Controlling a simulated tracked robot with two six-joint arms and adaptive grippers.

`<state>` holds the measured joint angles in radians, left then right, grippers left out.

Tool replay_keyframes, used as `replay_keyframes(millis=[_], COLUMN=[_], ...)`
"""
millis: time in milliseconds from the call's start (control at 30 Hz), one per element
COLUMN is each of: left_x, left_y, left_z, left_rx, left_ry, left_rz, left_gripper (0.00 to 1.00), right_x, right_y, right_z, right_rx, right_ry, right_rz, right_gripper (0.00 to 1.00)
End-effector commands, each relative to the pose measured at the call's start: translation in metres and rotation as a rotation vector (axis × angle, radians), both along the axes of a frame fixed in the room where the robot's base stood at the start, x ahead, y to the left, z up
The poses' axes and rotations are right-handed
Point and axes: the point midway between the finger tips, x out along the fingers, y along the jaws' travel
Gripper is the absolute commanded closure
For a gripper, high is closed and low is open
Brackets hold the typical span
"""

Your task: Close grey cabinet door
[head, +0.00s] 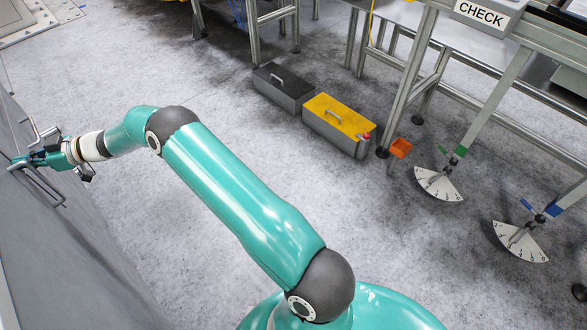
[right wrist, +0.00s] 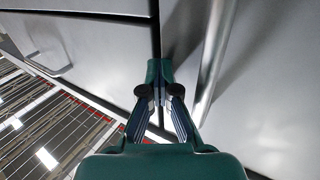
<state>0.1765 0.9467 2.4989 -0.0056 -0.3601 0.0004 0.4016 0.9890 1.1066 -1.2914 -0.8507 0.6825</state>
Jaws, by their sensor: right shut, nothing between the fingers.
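The grey cabinet (head: 40,240) stands along the left edge of the head view, with metal bar handles (head: 43,188) on its front. My right gripper (head: 18,163) is at the cabinet front, close to the handles. In the right wrist view its teal fingers (right wrist: 153,92) are shut with nothing between them. They point at the grey door panels (right wrist: 90,50), near the dark seam between them. A door handle bar (right wrist: 212,70) runs just right of the fingers. I cannot tell whether the fingertips touch the door. My left gripper is not in view.
A dark grey box (head: 285,90) and a yellow-lidded box (head: 338,116) stand on the floor beside metal table frames. An orange bin (head: 401,148) and two white dial plates (head: 438,184) are at the right. The floor between cabinet and boxes is clear.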

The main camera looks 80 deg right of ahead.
Motion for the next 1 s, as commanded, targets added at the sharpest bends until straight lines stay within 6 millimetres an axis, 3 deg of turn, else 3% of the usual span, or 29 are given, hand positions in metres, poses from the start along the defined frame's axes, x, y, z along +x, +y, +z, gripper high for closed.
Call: replay_keyframes(millis=[33, 233, 433, 700, 1000], left_x=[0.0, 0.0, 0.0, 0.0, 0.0], left_y=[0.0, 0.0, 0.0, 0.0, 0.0], left_z=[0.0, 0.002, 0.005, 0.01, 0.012], left_rx=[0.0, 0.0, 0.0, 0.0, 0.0], left_ry=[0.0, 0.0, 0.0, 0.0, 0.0], left_rz=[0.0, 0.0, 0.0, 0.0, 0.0], left_gripper=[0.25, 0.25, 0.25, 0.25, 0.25], right_x=[0.002, -0.004, -0.017, -0.052, -0.072], right_y=[0.014, 0.001, -0.032, -0.084, -0.112], right_z=[0.003, 0.002, 0.001, 0.0, 0.001], right_rx=[0.002, 0.002, 0.003, 0.001, 0.003], right_ry=[-0.006, -0.005, -0.003, -0.003, -0.004], right_rz=[0.023, 0.02, 0.007, 0.005, 0.005], right_gripper=[1.0, 1.0, 1.0, 1.0, 1.0])
